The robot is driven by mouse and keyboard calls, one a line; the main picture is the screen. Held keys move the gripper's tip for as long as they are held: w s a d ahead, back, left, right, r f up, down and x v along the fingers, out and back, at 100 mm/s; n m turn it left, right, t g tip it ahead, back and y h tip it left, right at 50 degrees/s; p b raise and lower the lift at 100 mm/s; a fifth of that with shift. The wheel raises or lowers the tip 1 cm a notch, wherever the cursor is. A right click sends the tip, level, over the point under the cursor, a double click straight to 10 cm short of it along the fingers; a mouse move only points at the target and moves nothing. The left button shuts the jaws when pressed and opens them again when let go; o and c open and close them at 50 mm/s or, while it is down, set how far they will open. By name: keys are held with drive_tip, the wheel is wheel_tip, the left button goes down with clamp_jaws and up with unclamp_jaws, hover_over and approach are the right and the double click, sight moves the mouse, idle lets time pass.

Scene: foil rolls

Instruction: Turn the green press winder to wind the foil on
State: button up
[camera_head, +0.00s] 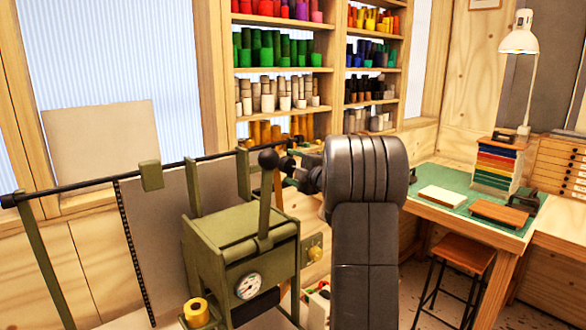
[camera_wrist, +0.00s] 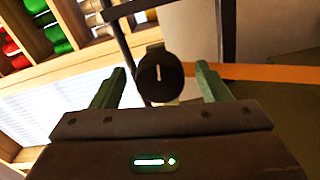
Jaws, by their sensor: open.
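The green press (camera_head: 240,245) stands left of my arm in the head view, with an upright lever, a black ball knob (camera_head: 268,159) and a dial gauge. In the wrist view a dark round knob (camera_wrist: 160,76) with a white mark, which looks like the winder, shows between my green fingers. My gripper (camera_wrist: 160,92) is open, with a finger on each side of the knob and visible gaps. I cannot tell how far the fingertips reach along it. In the head view my arm partly hides the gripper and the knob's place. A gold foil roll (camera_head: 196,313) sits low at the press front.
A long dark rod (camera_head: 90,181) on green posts runs left from the press. Shelves of coloured rolls (camera_head: 277,50) stand behind. A green-topped table (camera_head: 425,185) with a lamp (camera_head: 519,40) is at right, with a stool (camera_head: 463,254) before it.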

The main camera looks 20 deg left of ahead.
drive_tip(key=b+v, duration=0.4)
drive_tip(key=v, duration=0.9)
drive_tip(key=shift+s+d, duration=0.15)
drive_tip(key=shift+d, duration=0.2)
drive_tip(key=shift+f, duration=0.1)
drive_tip(key=p+x, duration=0.4)
drive_tip(key=x, duration=0.9)
drive_tip(key=shift+a, duration=0.4)
